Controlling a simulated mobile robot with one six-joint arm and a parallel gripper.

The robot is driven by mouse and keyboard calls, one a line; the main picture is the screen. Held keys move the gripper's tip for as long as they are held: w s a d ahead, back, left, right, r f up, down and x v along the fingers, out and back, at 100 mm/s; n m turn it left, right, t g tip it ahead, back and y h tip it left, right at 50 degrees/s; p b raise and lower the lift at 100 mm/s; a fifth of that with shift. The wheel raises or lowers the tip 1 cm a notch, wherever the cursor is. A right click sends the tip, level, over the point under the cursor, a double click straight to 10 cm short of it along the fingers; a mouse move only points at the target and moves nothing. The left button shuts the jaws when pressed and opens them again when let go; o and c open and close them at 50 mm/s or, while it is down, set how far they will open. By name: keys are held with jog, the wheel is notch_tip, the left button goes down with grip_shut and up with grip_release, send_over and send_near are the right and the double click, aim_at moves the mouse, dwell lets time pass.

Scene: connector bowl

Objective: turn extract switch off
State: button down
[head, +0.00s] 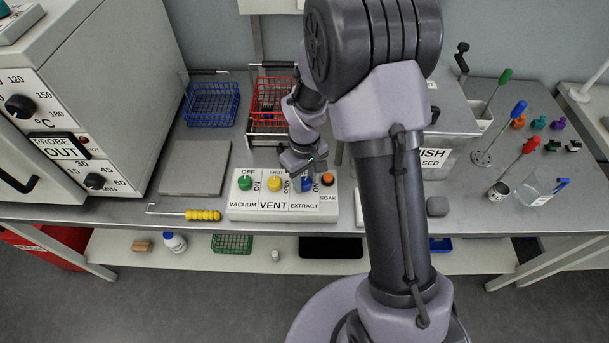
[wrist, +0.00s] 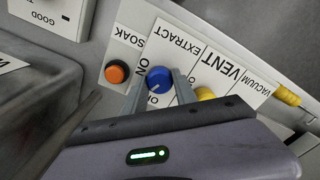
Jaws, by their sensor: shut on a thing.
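The blue extract switch knob (wrist: 158,79) sits on the white control panel (head: 245,214), above its EXTRACT label, and also shows in the head view (head: 307,184). My gripper (wrist: 160,88) is over the panel with one finger on each side of the blue knob, shut on it. It reaches down from above in the head view (head: 304,168), partly covering the knob and its upper label. A white mark shows on the knob in the wrist view. An ON label is beside it; the OFF label is not readable there.
An orange SOAK button (wrist: 116,73) is close beside the blue knob. The yellow VENT knob (head: 275,184) and green VACUUM knob (head: 245,183) are to its left. A yellow-handled tool (head: 203,215) lies left of the panel. Blue (head: 211,104) and red (head: 270,97) baskets stand behind.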

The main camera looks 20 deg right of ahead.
aim_at(304, 180)
jog(key=n+p, duration=0.1)
jog(key=n, duration=0.3)
jog(key=shift+n+p, duration=0.35)
jog(key=shift+n, duration=0.05)
dwell(0.4)
jog(key=c, duration=1)
grip_release()
notch_tip(304, 180, up, 17)
jog(key=p, duration=0.5)
jog(key=shift+r, duration=0.2)
